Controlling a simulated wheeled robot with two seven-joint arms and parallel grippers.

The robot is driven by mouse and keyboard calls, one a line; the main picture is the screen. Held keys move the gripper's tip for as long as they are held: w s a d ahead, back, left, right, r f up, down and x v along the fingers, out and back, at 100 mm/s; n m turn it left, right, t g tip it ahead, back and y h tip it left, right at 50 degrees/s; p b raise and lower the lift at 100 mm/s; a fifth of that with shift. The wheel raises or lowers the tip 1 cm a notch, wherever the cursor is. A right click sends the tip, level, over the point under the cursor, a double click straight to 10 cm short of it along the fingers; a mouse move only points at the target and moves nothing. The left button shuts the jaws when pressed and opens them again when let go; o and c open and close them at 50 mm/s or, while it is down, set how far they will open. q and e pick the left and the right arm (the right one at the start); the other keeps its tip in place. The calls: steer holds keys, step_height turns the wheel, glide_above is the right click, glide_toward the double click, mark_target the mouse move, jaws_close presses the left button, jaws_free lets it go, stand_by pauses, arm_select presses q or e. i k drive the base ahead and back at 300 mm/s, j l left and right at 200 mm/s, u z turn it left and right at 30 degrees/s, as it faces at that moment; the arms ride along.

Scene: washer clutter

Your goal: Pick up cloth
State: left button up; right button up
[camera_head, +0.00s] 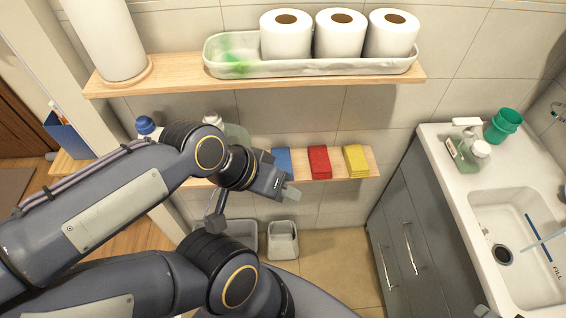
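Three folded cloths lie side by side on the lower wooden shelf: a blue cloth (283,162), a red cloth (320,162) and a yellow cloth (356,161). My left gripper (252,206) is just left of and in front of the blue cloth, and partly covers that cloth's left side. Its two fingers look spread apart, with nothing visible between them. The red and yellow cloths are in full view and clear of the gripper.
An upper shelf (170,84) holds a tray (290,68) with three paper rolls (338,36) above the cloths. Bottles (147,127) stand behind my arm. A small bin (283,240) is on the floor. A sink counter (445,170) stands at right.

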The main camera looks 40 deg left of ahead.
mark_target(283, 160)
steer(key=u, duration=1.3)
steer(key=i+j+u, duration=0.1)
steer(key=j+u, duration=0.15)
steer(key=i+j+u, duration=0.1)
steer(key=j+u, duration=0.15)
steer(key=j, duration=0.2)
